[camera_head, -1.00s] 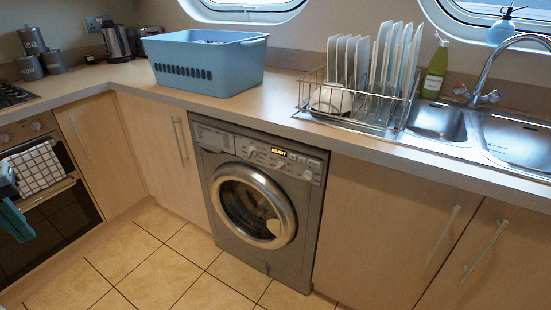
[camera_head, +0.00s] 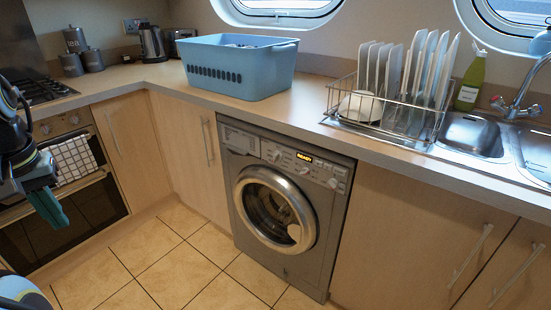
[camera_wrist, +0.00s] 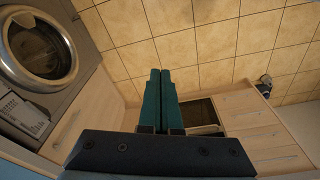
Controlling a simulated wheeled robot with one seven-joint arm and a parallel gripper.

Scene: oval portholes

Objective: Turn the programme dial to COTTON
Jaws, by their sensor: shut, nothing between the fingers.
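The grey washing machine (camera_head: 280,205) stands under the counter in the head view, with its round door closed. Its control panel runs along the top, with a lit display (camera_head: 303,157) that appears to read READY. The programme dial is a small round knob (camera_head: 278,155) on the panel, left of the display; its setting is too small to read. In the wrist view the washing machine (camera_wrist: 38,50) shows at the upper left. My gripper (camera_head: 50,212) is at the left edge of the head view, well away from the machine. Its teal fingers (camera_wrist: 160,95) are together and empty, above the floor.
A blue laundry basket (camera_head: 240,68) stands on the counter above the machine. A dish rack with plates (camera_head: 395,90) stands to its right. An oven (camera_head: 75,185) with a checked towel (camera_head: 73,158) is at the left. The tiled floor (camera_head: 165,255) before the machine is clear.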

